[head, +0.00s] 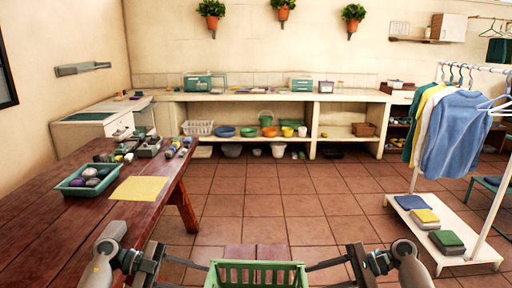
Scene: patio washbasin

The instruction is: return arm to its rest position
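My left gripper (200,277) is at the bottom of the head view, left of a green basket (257,267). Its thin dark fingers point inward and look spread, with nothing seen between them. My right gripper (318,276) mirrors it on the basket's right side, also with spread fingers. The finger ends come close to the basket; I cannot tell whether they touch it. The bottom edge of the picture cuts off the lower fingers and the basket's lower part.
A wooden table (50,226) on the left holds a teal tray (72,191) of round items, a yellow sheet (139,188) and small objects. A white clothes rack (483,225) stands right. A shelf counter (225,97) lines the back wall. The tiled floor between is clear.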

